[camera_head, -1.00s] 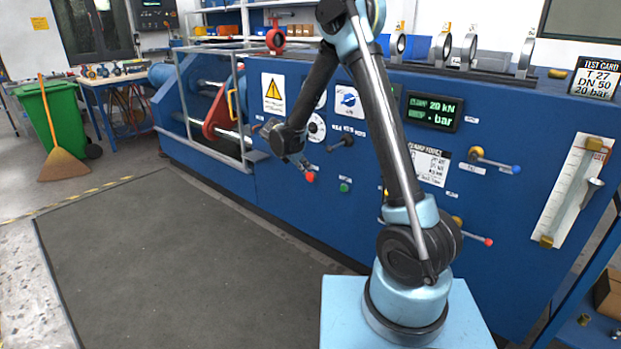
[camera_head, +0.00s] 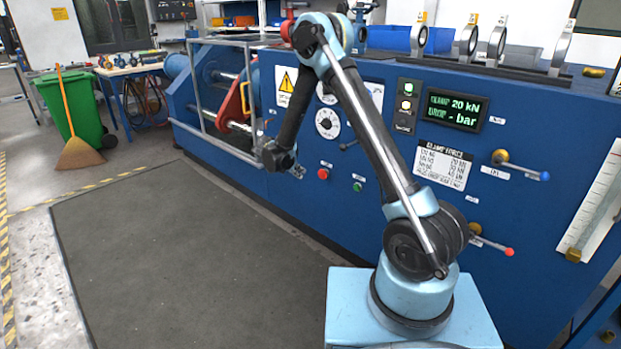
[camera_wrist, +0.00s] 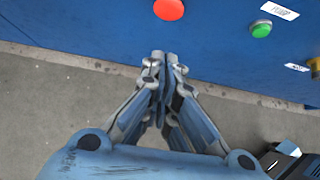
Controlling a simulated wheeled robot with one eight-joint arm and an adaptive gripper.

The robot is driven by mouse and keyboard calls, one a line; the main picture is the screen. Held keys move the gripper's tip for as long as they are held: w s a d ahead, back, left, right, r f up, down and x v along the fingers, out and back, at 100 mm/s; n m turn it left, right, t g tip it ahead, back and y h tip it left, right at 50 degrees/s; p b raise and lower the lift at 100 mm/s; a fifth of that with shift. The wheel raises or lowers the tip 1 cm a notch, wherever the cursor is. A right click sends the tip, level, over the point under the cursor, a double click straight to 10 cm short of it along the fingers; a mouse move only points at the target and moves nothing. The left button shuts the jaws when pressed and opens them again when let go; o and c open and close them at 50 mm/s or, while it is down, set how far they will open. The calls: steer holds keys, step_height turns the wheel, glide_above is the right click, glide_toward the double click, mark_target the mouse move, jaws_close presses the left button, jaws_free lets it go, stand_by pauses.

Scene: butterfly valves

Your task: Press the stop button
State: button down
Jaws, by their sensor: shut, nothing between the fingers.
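The red button (camera_head: 323,174) is on the front of the blue machine panel, with a small white label beside it. It also shows at the top edge of the wrist view (camera_wrist: 169,9), partly cut off. A green button (camera_head: 357,187) sits to its right and lower; it shows in the wrist view (camera_wrist: 261,29) too. My gripper (camera_head: 298,172) is shut and empty, just left of the red button in the head view. In the wrist view my fingertips (camera_wrist: 161,58) are together, below the red button and apart from it in the picture.
A lever with a red knob (camera_head: 509,251) and one with a blue knob (camera_head: 545,176) stick out at the panel's right. A dial (camera_head: 327,123) sits above the red button. A metal guard rail (camera_head: 222,95) stands left. The dark floor mat (camera_head: 170,260) is clear.

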steer(key=w+d+r+x, duration=0.1)
steer(key=r+x, duration=0.1)
steer(key=x, duration=1)
steer(key=shift+w+d, duration=0.25)
steer(key=shift+w, duration=0.2)
steer(key=shift+w+f, duration=0.1)
steer(key=shift+f, duration=0.05)
steer(key=shift+w+d, duration=0.7)
steer(key=shift+w, duration=0.1)
glide_toward(321, 177)
steer(key=s+a+r, duration=0.2)
steer(key=s+a, duration=0.2)
steer(key=s, duration=0.1)
